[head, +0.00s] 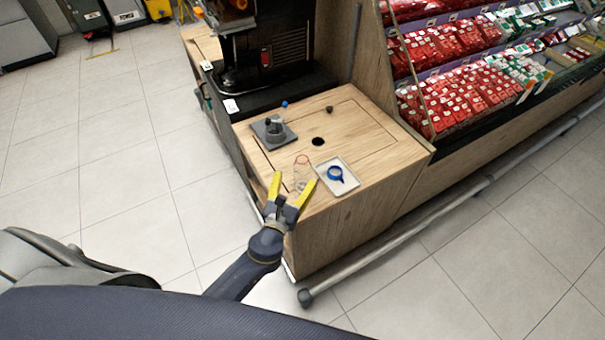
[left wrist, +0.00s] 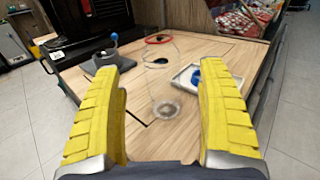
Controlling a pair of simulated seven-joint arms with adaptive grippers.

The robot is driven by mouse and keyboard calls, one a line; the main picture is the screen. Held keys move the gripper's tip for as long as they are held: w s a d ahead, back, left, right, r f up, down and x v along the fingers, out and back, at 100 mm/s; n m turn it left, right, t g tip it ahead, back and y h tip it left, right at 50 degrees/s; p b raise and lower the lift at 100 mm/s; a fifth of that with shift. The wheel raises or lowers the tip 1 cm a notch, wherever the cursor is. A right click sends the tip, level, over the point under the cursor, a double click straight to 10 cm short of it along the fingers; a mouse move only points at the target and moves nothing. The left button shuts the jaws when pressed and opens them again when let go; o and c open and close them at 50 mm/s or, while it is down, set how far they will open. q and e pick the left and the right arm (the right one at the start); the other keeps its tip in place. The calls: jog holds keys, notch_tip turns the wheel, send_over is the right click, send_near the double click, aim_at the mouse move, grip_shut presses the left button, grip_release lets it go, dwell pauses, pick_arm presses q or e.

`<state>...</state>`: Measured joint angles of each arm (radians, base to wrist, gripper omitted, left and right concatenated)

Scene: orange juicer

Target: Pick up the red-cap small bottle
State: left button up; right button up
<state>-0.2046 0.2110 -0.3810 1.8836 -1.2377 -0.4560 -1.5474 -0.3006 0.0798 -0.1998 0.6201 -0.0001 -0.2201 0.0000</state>
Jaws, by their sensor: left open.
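The red-cap small bottle (head: 301,173) is clear and see-through, with a red ring at its top. It stands upright on the front part of the wooden counter. In the left wrist view the bottle (left wrist: 165,80) shows between the two yellow fingers, its clear base low in the gap. My left gripper (head: 296,177) is open and empty, its fingers spread on either side of the bottle in the picture. It also shows in the left wrist view (left wrist: 166,75). I see no clear contact, and the exact depth gap is hard to tell. My right gripper is not in view.
A white tray (head: 351,190) with a blue ring-shaped item (head: 336,173) lies right of the bottle. A grey fixture (head: 273,131) stands behind it at left. The wooden counter (head: 385,150) has a dark hole and a small dark knob. A black machine (head: 270,50) stands behind.

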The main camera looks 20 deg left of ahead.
aim_at(299, 173)
pick_arm(q)
jog(key=shift+w+d, duration=0.15)
jog(key=shift+w, duration=3.1)
jog(key=c, duration=1.1)
